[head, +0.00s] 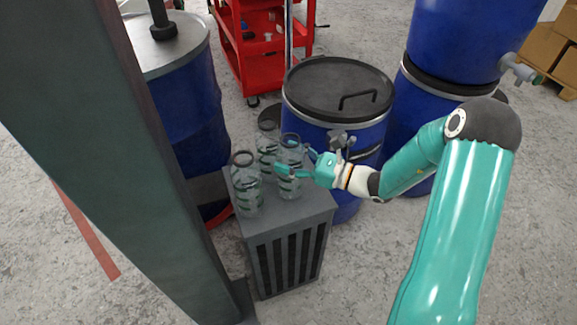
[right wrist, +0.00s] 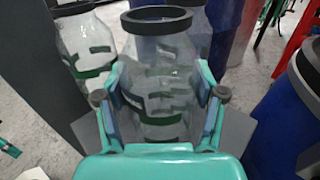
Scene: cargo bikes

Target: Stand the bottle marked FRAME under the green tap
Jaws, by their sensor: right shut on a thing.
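Three clear bottles with dark rims and green bands stand on a grey slatted stand. My right gripper (head: 289,164) is shut on the right front bottle (head: 290,184), its fingers on both sides of the body. The held bottle (right wrist: 158,62) is upright in the right wrist view; whether its base touches the stand is unclear. A second bottle (head: 247,193) is at the left front, and a third bottle (head: 267,141) is behind. No marking is readable. A tap with a greenish end (head: 526,73) sticks out of the upper blue drum at right. My left gripper is not seen.
The stand (head: 285,222) has slatted sides. A blue lidded drum (head: 345,94) with a grey tap (head: 341,138) is close behind my gripper. Stacked blue drums (head: 455,45) stand at right. A red trolley (head: 255,60) is at the back. A grey post (head: 110,140) blocks the left.

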